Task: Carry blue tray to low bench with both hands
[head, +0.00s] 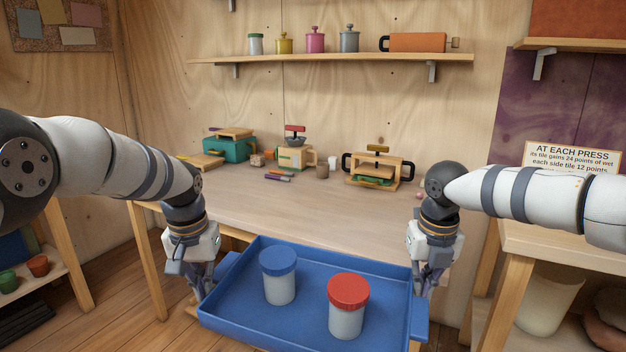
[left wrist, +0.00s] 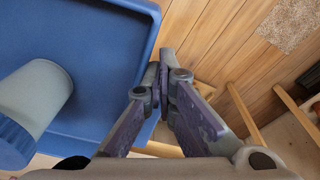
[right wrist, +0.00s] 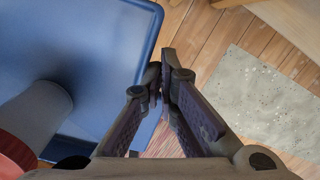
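The blue tray (head: 235,318) is level in the lower middle of the head view, in front of the workbench. A grey jar with a blue lid (head: 279,275) and a grey jar with a red lid (head: 347,303) stand upright in it. My left gripper (head: 203,292) is shut on the tray's left handle; the tray also shows in the left wrist view (left wrist: 95,55). My right gripper (head: 425,290) is shut on the right handle, with the tray beside it in the right wrist view (right wrist: 90,50). I cannot tell whether the tray rests on anything, nor which surface is the low bench.
The workbench (head: 300,205) behind holds a teal box (head: 232,148), a wooden press (head: 378,170) and small items at its back; its front is clear. A wooden stand (head: 560,250) with a sign is at right, a low shelf (head: 45,280) with pots at left.

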